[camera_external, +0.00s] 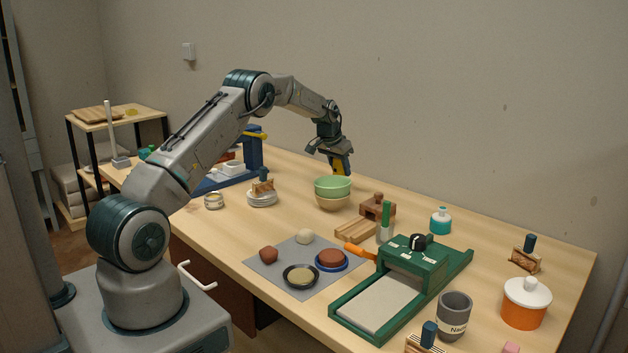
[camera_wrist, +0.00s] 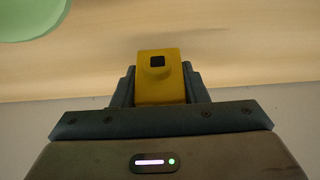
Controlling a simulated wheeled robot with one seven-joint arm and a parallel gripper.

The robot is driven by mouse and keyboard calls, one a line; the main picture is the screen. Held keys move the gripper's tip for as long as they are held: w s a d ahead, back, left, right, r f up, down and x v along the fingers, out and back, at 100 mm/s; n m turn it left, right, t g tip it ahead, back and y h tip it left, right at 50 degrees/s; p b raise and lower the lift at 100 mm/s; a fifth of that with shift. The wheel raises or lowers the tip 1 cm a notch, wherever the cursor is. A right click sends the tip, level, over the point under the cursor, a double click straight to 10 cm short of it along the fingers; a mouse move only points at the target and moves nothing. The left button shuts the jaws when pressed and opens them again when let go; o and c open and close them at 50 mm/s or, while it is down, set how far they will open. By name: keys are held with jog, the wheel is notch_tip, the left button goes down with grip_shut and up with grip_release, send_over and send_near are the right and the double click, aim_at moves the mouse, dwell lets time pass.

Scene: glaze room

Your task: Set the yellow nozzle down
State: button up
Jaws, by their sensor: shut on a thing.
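The yellow nozzle (camera_wrist: 159,88) is a blocky piece with a small dark square opening, seen between the jaws in the wrist view. My gripper (camera_wrist: 160,90) is shut on it. In the external view my gripper (camera_external: 338,160) points down at the back of the table, just behind and above the green bowl. The yellow nozzle (camera_external: 340,167) shows there as a small yellow patch at the fingers. I cannot tell how far its lower end is above the table.
The green bowl (camera_external: 332,185) sits stacked in a tan bowl (camera_external: 332,203) close by; the green bowl also shows in the wrist view (camera_wrist: 28,18). A wooden block tool (camera_external: 377,208) and a green slab roller (camera_external: 428,263) stand to the right. Bare wood (camera_external: 400,195) lies along the wall.

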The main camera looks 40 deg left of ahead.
jog(key=shift+a+f+p, duration=0.1)
jog(key=shift+f+p, duration=0.65)
jog(key=shift+f, duration=1.25)
jog(key=shift+f, duration=0.1)
jog(key=shift+f+b, duration=0.2)
jog(key=shift+b, duration=0.1)
jog(key=o, duration=1)
jog(key=shift+c, duration=0.2)
jog(key=shift+r, duration=0.1)
jog(key=shift+r+p, duration=0.2)
jog(key=shift+p, duration=0.1)
jog(key=b+v, duration=0.3)
jog(key=v, duration=0.9)
